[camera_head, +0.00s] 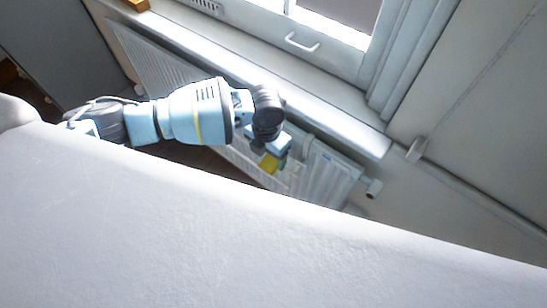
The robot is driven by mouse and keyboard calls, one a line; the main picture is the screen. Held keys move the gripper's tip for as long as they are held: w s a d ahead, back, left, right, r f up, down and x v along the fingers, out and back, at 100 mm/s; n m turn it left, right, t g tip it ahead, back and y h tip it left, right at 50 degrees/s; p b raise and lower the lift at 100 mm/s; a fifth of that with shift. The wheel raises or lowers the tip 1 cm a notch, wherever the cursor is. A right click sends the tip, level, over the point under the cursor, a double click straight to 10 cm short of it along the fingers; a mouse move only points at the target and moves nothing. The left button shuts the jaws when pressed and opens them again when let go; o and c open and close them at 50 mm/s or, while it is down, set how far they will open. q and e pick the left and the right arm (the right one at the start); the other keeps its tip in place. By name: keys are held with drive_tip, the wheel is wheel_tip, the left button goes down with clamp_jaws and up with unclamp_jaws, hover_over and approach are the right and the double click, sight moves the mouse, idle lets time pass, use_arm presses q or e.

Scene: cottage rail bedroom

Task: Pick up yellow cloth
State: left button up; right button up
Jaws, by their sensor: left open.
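A small yellow patch, apparently the yellow cloth (268,164), shows in the head view at the white radiator below the window. My left gripper (276,152) is at the end of the arm that reaches in from the left. It is open and points down, right beside the yellow patch and partly over it. The fingers are small and dark here, and I cannot tell whether they touch the cloth. Most of the cloth is hidden or too small to make out. My right gripper is out of view.
A large white surface (230,250) fills the foreground, its edge close below my left arm. The white radiator (325,178) runs along the wall under the window sill (340,128). A window handle (302,43) juts out above. A narrow gap lies between radiator and white surface.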

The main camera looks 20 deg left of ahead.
sight(269, 162)
use_arm(q)
drive_tip(key=shift+w+f, duration=0.15)
drive_tip(key=shift+f, duration=2.45)
drive_tip(key=c, duration=1.1)
drive_tip(key=shift+o, duration=0.2)
drive_tip(key=shift+r, duration=0.15)
drive_tip(key=shift+r, duration=0.5)
wheel_tip(269, 162, up, 2)
drive_tip(key=shift+w+r, duration=0.1)
drive_tip(key=shift+r, duration=0.1)
drive_tip(key=s+d+r, duration=0.1)
drive_tip(key=s+d, duration=0.9)
drive_tip(key=s, duration=0.2)
drive_tip(key=shift+s+r, duration=0.2)
drive_tip(key=shift+s, duration=0.2)
